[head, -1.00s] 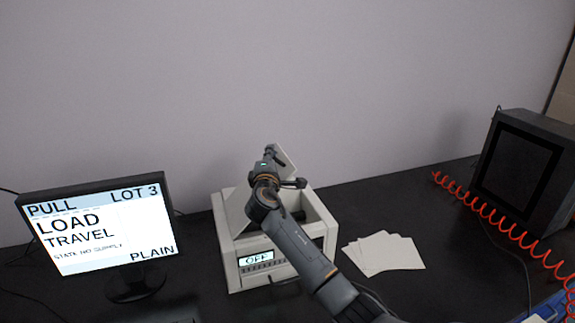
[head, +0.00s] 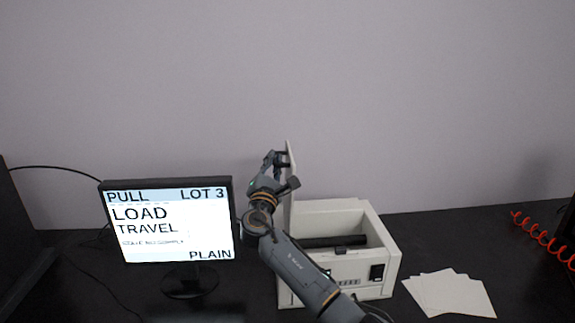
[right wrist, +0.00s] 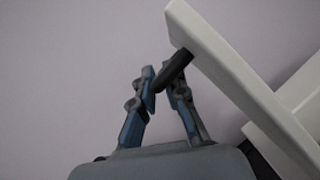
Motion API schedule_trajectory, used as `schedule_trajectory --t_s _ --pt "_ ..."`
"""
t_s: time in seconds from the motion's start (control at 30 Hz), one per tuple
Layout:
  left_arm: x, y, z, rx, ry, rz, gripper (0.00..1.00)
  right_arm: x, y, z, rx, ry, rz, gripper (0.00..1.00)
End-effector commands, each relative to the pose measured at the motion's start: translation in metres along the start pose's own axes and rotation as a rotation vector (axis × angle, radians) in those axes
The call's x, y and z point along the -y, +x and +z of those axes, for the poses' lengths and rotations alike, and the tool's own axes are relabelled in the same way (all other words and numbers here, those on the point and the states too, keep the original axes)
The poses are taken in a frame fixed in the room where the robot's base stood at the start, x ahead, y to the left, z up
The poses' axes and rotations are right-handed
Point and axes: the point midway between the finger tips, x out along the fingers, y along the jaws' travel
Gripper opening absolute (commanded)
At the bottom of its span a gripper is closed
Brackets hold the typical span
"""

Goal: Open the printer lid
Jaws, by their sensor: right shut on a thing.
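The white printer (head: 378,213) stands on the black desk, with its top open and a dark roller inside. Its lid (head: 290,182) stands about upright at the printer's left side, seen nearly edge-on. My right gripper (head: 279,158) is at the lid's upper end. In the right wrist view, the gripper (right wrist: 161,80) is shut on a short black handle (right wrist: 179,65) that sticks out from the pale lid (right wrist: 235,78). My forearm hides part of the printer's front. My left gripper is not in view.
A monitor (head: 168,225) reading "LOAD TRAVEL" stands close to the left of my right arm. White sheets (head: 448,294) lie fanned on the desk to the printer's right. A red coiled cable (head: 540,232) is at the far right. The wall is behind.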

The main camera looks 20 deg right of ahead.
Motion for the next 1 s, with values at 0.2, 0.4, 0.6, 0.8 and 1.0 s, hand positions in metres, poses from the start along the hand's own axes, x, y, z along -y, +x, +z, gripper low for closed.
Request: schedule_trajectory --t_s 0.2,0.4,0.6,0.8,1.0 --pt "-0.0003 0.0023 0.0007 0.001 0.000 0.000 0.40 -0.0106 -0.0007 -0.0009 0.007 -0.030 0.019 0.00" --pt "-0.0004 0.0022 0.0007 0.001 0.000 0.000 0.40 -0.0117 -0.0010 -0.0015 0.007 -0.033 0.021 0.00" --pt "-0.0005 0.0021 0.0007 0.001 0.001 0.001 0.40 -0.0118 -0.0009 -0.0013 0.006 -0.032 0.021 0.14" --pt "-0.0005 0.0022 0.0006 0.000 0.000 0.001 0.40 -0.0104 -0.0013 -0.0025 0.005 -0.031 0.019 0.34" --pt "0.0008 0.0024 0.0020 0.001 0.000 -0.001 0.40 -0.0085 -0.0026 -0.0044 0.002 -0.032 0.016 0.34"
